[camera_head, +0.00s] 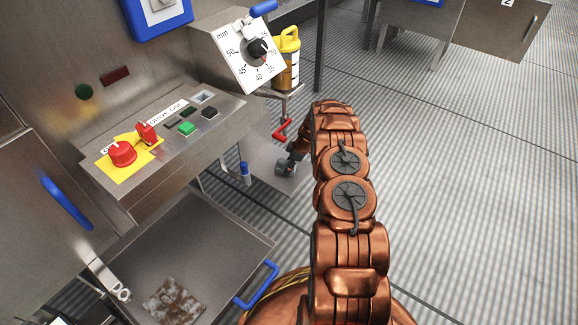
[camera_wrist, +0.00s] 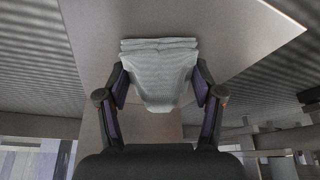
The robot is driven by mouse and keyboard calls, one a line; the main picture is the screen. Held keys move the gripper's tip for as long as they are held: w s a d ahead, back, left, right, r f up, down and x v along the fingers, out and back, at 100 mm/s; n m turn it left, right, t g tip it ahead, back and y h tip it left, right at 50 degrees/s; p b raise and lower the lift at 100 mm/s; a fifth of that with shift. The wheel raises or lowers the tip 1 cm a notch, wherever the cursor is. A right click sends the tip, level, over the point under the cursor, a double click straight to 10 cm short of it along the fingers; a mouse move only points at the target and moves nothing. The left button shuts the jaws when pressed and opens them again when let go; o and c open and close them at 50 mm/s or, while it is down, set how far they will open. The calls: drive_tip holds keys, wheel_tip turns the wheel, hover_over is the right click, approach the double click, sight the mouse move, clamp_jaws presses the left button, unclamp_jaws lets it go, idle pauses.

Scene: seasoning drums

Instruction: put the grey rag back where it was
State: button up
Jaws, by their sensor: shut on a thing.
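The grey rag (camera_wrist: 160,66) is a pale folded cloth between the two fingers of my gripper (camera_wrist: 160,88) in the wrist view. My gripper is shut on it; the rag bunches down between the fingers, with its folded layers toward the top of the picture. A plain flat metal surface (camera_wrist: 85,35) lies behind the rag; I cannot tell whether the rag touches it. In the head view my gripper (camera_head: 285,168) is small, at the low metal shelf (camera_head: 262,185) beyond the control panel. The rag cannot be made out clearly there.
A blue-capped bottle (camera_head: 245,173) stands on the low shelf, left of my gripper. A red handle (camera_head: 282,130) and a yellow-topped container (camera_head: 287,60) are above. A stained brown cloth (camera_head: 175,301) lies on the nearer metal tray (camera_head: 205,245). Open floor is on the right.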

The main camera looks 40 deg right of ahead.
drive_tip(key=shift+f, duration=0.1)
drive_tip(key=o, duration=1.3)
drive_tip(key=p+v, duration=0.3)
drive_tip(key=v, duration=0.9)
drive_tip(key=shift+p, duration=0.4)
